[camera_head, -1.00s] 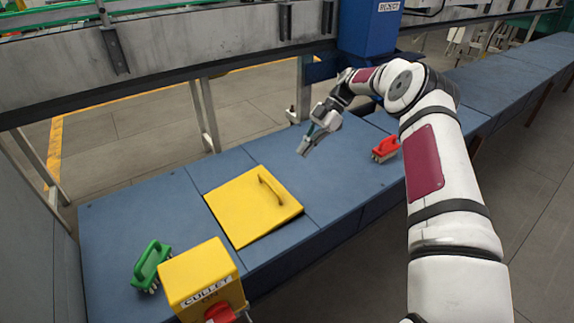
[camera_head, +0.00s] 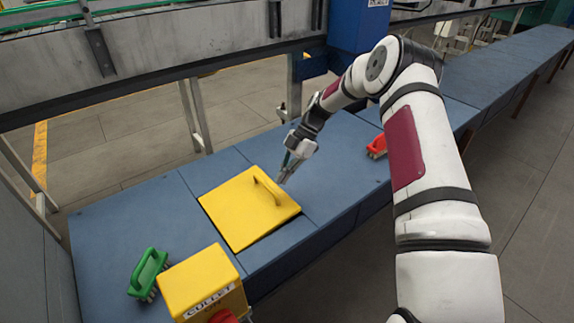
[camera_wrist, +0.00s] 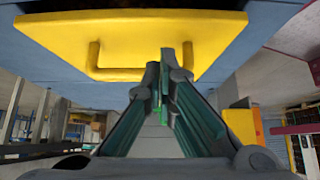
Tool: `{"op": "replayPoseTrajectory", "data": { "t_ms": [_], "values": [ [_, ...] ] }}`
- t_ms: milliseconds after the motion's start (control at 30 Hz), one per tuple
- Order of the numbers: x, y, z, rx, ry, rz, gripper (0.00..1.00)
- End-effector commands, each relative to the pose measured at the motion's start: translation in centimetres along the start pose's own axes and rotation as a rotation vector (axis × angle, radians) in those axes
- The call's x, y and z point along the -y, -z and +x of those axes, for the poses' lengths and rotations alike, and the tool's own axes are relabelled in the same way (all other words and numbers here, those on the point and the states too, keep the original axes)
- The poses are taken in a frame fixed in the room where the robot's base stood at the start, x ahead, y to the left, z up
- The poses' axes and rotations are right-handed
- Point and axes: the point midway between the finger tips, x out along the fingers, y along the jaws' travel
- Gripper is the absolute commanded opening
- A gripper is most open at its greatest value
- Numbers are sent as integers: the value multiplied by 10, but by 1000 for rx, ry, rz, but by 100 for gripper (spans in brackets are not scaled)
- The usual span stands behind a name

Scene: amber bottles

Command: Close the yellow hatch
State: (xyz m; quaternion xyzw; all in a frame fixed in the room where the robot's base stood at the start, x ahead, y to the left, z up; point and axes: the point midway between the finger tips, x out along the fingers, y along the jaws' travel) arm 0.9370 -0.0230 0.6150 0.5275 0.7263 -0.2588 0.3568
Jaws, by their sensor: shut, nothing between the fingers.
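The yellow hatch (camera_head: 240,212) lies in the blue bench top, with a yellow bar handle (camera_head: 268,189) near its upper right side. It looks flat or nearly so; I cannot tell whether it is flush. In the wrist view the hatch (camera_wrist: 140,32) spans the top, with its handle (camera_wrist: 120,73) facing me. My gripper (camera_head: 284,177) is just right of the handle, above the bench, shut and empty. Its fingertips (camera_wrist: 168,58) overlap the right part of the handle in the wrist view; I cannot tell whether they touch it.
A yellow box (camera_head: 200,280) with a red part stands below the hatch in the head view. A green-handled brush (camera_head: 148,270) lies left of it. A red brush (camera_head: 377,146) lies right, beyond my arm. A blue post (camera_head: 357,25) and grey rail (camera_head: 180,40) stand behind the bench.

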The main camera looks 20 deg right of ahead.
Motion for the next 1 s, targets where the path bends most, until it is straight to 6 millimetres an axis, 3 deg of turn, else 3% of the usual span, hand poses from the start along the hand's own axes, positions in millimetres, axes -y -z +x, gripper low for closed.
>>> {"op": "replayPoseTrajectory", "data": {
  "t_ms": [200,667,1000],
  "values": [
    [0,-16,16,-1,-1,1,0],
    [0,-19,18,-3,0,1,0],
    [0,-34,30,-70,-1,2,0]
  ]
}}
